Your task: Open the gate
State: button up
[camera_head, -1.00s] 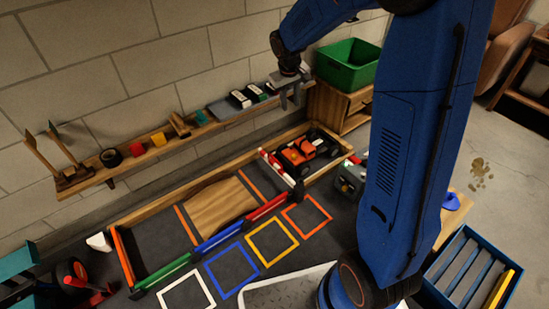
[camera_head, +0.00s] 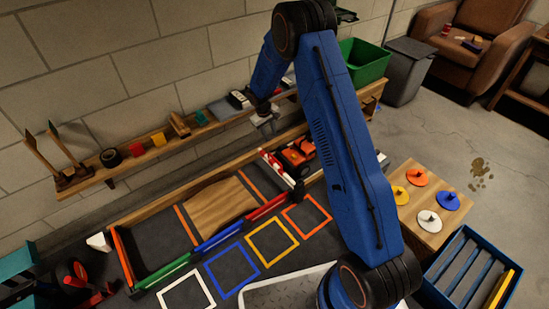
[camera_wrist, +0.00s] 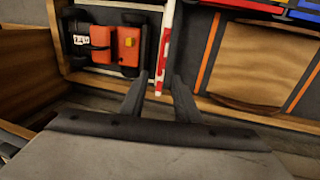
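The gate is a red and white striped bar (camera_head: 272,163) across the pen, beside the orange car (camera_head: 298,152). In the wrist view the gate bar (camera_wrist: 165,45) runs from the top down to a white end that appears between my fingers. The orange and black car (camera_wrist: 112,45) is left of it there. My gripper (camera_head: 268,124) hangs near the wall-side edge of the track in the head view. In the wrist view my gripper (camera_wrist: 161,82) is open and empty, its fingertips on either side of the bar's near end. I cannot tell its height above the bar.
A wooden ramp (camera_head: 219,206) lies left of the gate. A wall shelf (camera_head: 135,160) with small items runs behind the track. A green bin (camera_head: 364,62) stands at the back right. A small table (camera_head: 432,235) holds several coloured discs.

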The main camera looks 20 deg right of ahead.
aim_at(275, 159)
jog(key=d+f, duration=0.1)
jog(key=f, duration=0.5)
jog(key=w+d+f, duration=0.1)
jog(key=f, duration=1.2)
jog(key=shift+w+d, duration=0.35)
jog(key=shift+d, duration=0.05)
grip_shut()
